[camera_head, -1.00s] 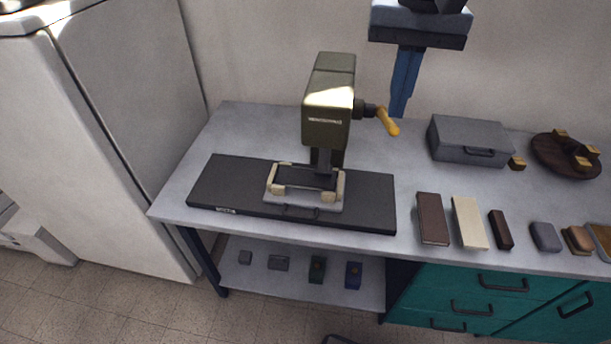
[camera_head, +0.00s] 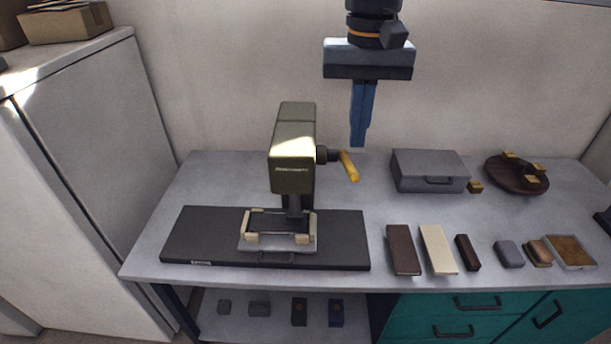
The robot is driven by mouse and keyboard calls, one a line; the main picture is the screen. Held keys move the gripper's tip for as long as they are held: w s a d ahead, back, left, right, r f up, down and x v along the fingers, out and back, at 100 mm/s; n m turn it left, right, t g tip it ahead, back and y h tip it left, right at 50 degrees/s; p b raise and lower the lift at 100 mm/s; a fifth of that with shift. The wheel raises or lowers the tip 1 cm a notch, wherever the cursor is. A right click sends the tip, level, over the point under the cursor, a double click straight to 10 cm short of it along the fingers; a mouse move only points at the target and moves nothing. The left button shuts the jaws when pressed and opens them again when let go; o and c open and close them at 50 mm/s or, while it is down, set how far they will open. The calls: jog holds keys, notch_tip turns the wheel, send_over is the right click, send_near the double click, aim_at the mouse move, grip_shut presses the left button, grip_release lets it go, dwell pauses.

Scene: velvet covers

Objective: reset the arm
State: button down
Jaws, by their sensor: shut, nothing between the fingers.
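My gripper (camera_head: 358,143) hangs at the top of the view, pointing straight down. Its blue fingers are together with nothing between them. It is in the air above the table, apart from everything. The olive press (camera_head: 294,160) with its yellow-handled crank (camera_head: 348,166) stands to the left of and below the gripper in the picture.
The press stands on a black base plate (camera_head: 190,240) with a framed tray (camera_head: 245,243). A grey case (camera_head: 430,165) and a round wooden stand (camera_head: 497,180) are at the back right. Several blocks, including a brown one (camera_head: 403,250), line the front edge. A white cabinet (camera_head: 90,140) stands left.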

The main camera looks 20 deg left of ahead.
jog(key=s+d+f+m+t+b, duration=0.1)
jog(key=d+f+b, duration=1)
jog(key=d+f, duration=1.3)
notch_tip(320, 180, down, 4)
jog(key=shift+s+f+m, duration=0.1)
jog(key=shift+s+m, duration=0.7)
jog(key=shift+s, duration=0.05)
jog(key=shift+d, duration=0.1)
